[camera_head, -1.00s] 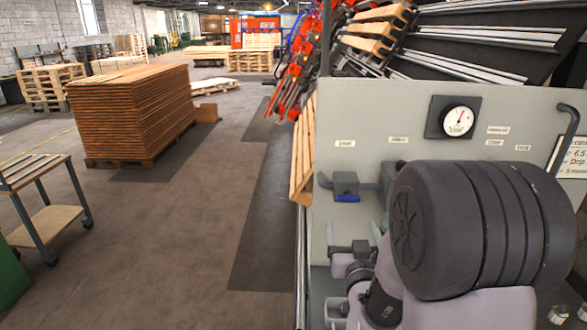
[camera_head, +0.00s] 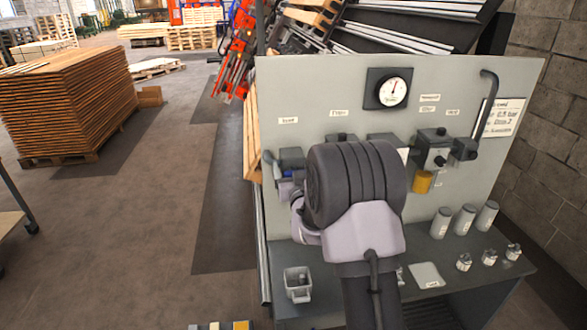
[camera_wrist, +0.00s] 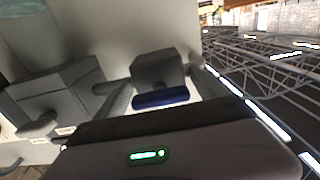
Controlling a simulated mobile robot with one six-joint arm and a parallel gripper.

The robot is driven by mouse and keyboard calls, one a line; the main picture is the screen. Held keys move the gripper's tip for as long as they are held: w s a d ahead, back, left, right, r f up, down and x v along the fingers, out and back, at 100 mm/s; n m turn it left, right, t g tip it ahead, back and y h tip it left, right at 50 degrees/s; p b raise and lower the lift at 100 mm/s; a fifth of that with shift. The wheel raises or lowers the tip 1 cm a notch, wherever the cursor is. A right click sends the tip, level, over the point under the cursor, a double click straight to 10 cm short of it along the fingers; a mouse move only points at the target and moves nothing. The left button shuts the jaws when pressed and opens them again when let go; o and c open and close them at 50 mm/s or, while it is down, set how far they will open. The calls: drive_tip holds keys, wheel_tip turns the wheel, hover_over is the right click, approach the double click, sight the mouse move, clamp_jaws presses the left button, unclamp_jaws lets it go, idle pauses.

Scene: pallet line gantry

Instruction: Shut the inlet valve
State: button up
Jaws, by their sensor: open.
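The valve with the blue handle is a dark grey block (camera_head: 291,157) at the left end of the panel's pipe run. Its small label is too blurred to read. The blue handle (camera_head: 287,174) shows only in part in the head view, close to my gripper. In the wrist view the handle (camera_wrist: 160,97) lies across the front of the valve block (camera_wrist: 158,70), roughly along the pipe. My gripper's body (camera_wrist: 165,150), with a green light, fills the bottom of the wrist view.
The grey panel (camera_head: 300,90) carries a round gauge (camera_head: 393,91), more fittings and a yellow-bowled unit (camera_head: 422,182). Grey cylinders (camera_head: 465,219) and small fittings stand on the shelf. A grey cup (camera_head: 298,284) stands at front left. Open floor (camera_head: 120,230) lies left.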

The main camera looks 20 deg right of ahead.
drive_tip(key=shift+c, duration=0.2)
drive_tip(key=c, duration=1.3)
